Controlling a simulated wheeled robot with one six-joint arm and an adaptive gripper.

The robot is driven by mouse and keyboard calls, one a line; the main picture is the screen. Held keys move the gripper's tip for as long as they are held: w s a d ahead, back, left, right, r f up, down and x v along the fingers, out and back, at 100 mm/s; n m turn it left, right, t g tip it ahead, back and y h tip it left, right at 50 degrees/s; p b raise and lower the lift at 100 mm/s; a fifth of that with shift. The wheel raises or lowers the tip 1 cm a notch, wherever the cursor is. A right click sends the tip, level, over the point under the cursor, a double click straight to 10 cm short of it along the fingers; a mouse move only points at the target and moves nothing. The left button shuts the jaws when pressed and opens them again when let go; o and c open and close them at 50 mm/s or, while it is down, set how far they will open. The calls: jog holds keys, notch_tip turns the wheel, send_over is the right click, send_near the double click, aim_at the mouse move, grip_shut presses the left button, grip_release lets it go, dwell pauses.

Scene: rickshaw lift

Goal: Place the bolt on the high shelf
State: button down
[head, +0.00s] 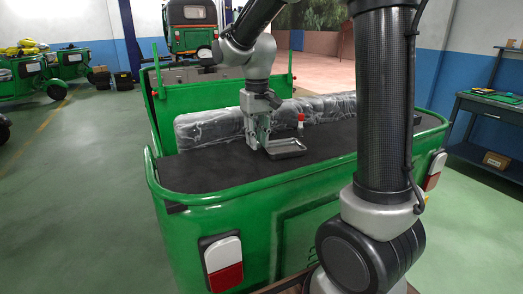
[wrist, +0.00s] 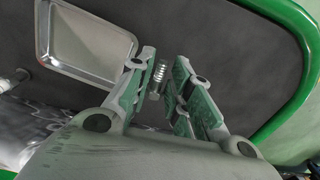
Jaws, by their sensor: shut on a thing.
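My gripper (head: 258,138) points down over the black deck (head: 215,172) of the green rickshaw, beside a shallow metal tray (head: 286,147). In the wrist view my gripper (wrist: 166,82) is shut on a small threaded metal bolt (wrist: 158,73), which shows between the finger pads. The tray also shows in the wrist view (wrist: 85,46) and looks empty; the bolt is beside its rim, outside it. The bolt is too small to make out in the head view. A dark bench (head: 488,106) with an upper and a lower level stands at the right; I cannot tell whether it is the high shelf.
A small red-and-white bottle (head: 300,121) stands behind the tray. A plastic-wrapped seat (head: 325,108) lies along the back of the deck. The rickshaw's green rim (head: 250,179) surrounds the deck. Green floor is clear between rickshaw and bench.

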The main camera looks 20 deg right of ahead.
aim_at(257, 161)
jog(key=shift+f, duration=2.3)
jog(key=c, duration=1.6)
grip_release()
jog(key=shift+f, duration=0.15)
